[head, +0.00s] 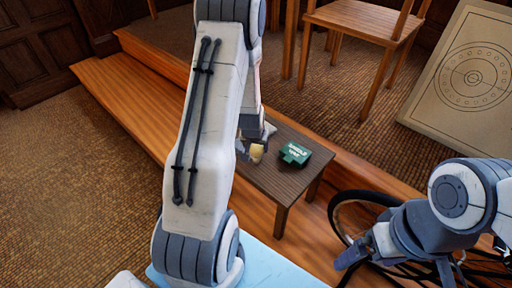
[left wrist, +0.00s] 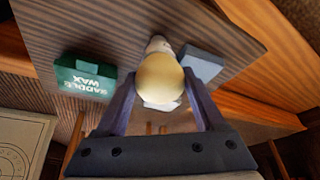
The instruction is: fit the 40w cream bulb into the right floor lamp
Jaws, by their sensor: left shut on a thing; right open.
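A cream bulb (head: 257,151) is at the left end of the small dark table, partly hidden by my left arm. It fills the middle of the left wrist view (left wrist: 160,78), its round end toward the camera and its pale neck pointing away. My left gripper (head: 248,149) is shut on it, with one finger on each side. I cannot tell whether the bulb touches the tabletop. No print is readable on it. My right gripper (head: 362,254) is open and empty at the lower right, in front of the bicycle wheel. No floor lamp is recognisable in either view.
A green saddle wax tin (head: 295,154) is on the small table (head: 284,185), beside the bulb. A grey-blue block (left wrist: 201,63) lies near the bulb. A bicycle wheel (head: 337,222), a wooden chair (head: 352,20) and a drafting board (head: 440,95) stand to the right. Carpet (head: 80,190) is clear at left.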

